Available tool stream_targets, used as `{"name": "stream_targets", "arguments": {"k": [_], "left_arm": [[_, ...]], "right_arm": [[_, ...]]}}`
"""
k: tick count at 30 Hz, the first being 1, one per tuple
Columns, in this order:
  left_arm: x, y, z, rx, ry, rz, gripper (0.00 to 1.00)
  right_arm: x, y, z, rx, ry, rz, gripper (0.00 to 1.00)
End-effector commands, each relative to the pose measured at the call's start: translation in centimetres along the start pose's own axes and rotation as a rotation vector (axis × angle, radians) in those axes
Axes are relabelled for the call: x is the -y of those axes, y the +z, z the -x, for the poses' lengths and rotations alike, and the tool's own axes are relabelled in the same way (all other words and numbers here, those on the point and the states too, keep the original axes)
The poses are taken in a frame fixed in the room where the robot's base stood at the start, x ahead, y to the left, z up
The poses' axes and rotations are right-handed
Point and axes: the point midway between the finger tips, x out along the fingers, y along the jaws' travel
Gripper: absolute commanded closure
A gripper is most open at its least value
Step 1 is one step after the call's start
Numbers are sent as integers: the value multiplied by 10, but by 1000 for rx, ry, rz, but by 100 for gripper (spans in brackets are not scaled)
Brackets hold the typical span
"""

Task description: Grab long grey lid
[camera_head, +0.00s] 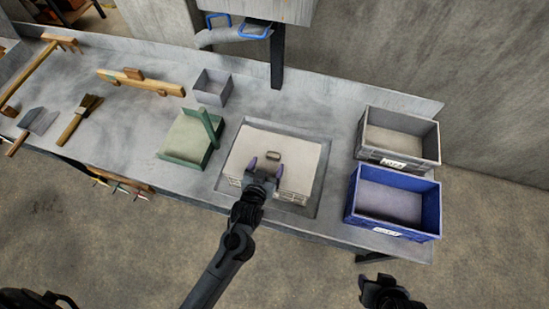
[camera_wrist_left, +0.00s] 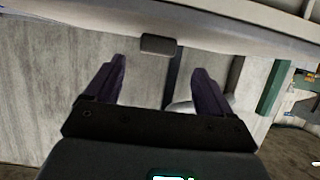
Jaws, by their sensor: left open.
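The long grey lid (camera_head: 300,152) is a pale flat cover on a box set in the middle of the workbench. A small dark handle (camera_head: 274,156) sticks up from it. In the left wrist view the handle (camera_wrist_left: 158,44) shows just beyond the fingers, roughly centred between them. My left gripper (camera_head: 265,168) is open with purple fingers, over the near part of the lid and short of the handle. It also shows open and empty in the left wrist view (camera_wrist_left: 158,75). My right gripper (camera_head: 377,287) is off the bench's near edge; its jaw state is unclear.
A grey crate (camera_head: 432,143) and a blue crate (camera_head: 432,210) stand right of the lid. A green stand (camera_head: 180,145) and a small grey bin (camera_head: 213,87) are to its left. Wooden tools, including a brush (camera_head: 80,118), lie at the far left. A metal spout hangs above the back.

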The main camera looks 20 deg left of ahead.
Motion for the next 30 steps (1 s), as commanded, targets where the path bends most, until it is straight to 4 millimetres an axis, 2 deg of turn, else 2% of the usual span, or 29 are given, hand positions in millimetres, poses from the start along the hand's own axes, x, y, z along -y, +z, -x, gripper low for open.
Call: {"name": "stream_targets", "arguments": {"k": [5,15,24,25,30], "left_arm": [[-1,1,-11,0,-1,0,17],[-4,3,-50,1,0,1,17],[-4,3,-54,1,0,1,17],[-4,3,-53,1,0,1,19],[-4,3,-53,1,0,1,45]], "right_arm": [[0,0,-1,0,1,1,57],[-2,3,-6,2,8,9,57],[-2,3,-6,2,8,8,57],[-2,3,-6,2,8,8,57],[-2,3,-6,2,5,5,57]]}}
